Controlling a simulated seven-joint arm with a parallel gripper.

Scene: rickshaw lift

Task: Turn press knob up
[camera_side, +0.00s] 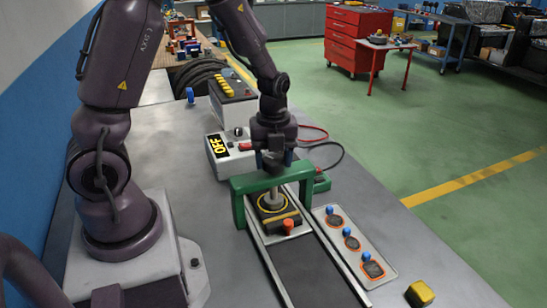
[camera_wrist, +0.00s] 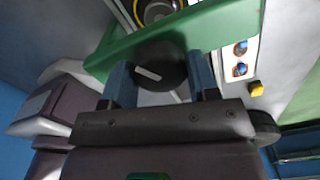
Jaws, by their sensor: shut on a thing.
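The press is a green arch (camera_side: 240,187) standing over a conveyor track in the side view. Its green bar (camera_wrist: 222,28) crosses the wrist view. The press knob (camera_wrist: 167,58) is a round black disc with a white line mark, seen between my fingers. My gripper (camera_side: 273,160) points down over the middle of the arch's top bar. In the wrist view my gripper (camera_wrist: 161,82) has its two blue-grey fingers on either side of the knob, shut on it. In the side view the fingers largely hide the knob. Under the arch, a grey ram (camera_side: 274,195) stands above a black block with yellow markings (camera_side: 278,208).
A white box reading OFF (camera_side: 216,147) stands behind the arch. A plate with blue pegs and orange-ringed dark pieces (camera_side: 351,241) lies right of the track. A yellow block (camera_side: 420,293) sits at front right.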

